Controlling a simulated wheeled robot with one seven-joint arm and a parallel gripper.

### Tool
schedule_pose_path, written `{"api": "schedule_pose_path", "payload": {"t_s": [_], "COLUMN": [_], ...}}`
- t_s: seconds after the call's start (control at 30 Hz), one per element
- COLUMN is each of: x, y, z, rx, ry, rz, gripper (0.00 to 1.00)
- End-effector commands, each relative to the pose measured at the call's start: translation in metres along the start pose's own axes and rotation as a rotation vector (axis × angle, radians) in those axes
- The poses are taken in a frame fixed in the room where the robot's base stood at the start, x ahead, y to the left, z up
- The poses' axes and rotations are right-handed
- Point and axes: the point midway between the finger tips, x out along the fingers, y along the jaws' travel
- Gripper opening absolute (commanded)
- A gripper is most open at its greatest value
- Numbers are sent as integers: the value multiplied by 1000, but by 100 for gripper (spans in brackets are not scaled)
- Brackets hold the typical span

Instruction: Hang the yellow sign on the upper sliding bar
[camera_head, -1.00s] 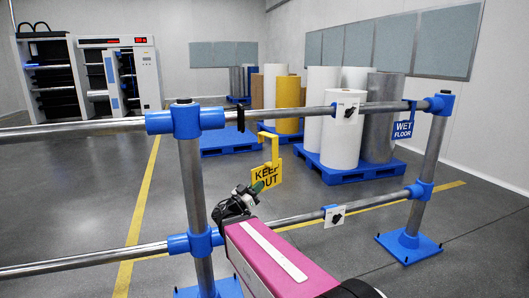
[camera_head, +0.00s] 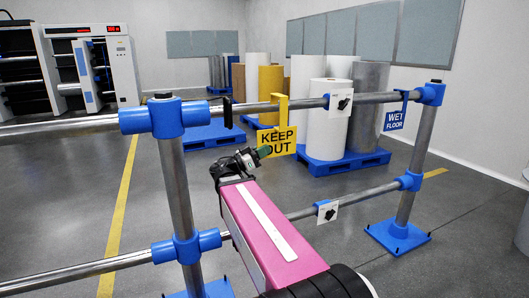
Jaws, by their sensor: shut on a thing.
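The yellow KEEP OUT sign (camera_head: 286,137) is upright, with its hook (camera_head: 283,111) at the top. The hook overlaps the upper bar (camera_head: 255,107) in the view; I cannot tell whether it is over the bar or in front of it. My gripper (camera_head: 264,151) is shut on the sign at its left side, below the upper bar. The fingertips are small and the grip is partly hidden.
A blue WET FLOOR sign (camera_head: 395,119) hangs near the right post (camera_head: 417,150). White plates with black knobs sit on the upper bar (camera_head: 341,102) and the lower bar (camera_head: 327,212). A black piece (camera_head: 227,112) is on the upper bar, left of the yellow hook.

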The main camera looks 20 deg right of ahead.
Motion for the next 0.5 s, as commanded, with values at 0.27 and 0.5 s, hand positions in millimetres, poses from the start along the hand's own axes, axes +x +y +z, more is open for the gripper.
{"api": "schedule_pose_path", "payload": {"t_s": [0.27,0.5], "x": [0,0], "y": [-21,-38], "z": [0,0], "rx": [0,1], "ry": [1,1], "rz": [-1,-1], "gripper": [0,0]}}
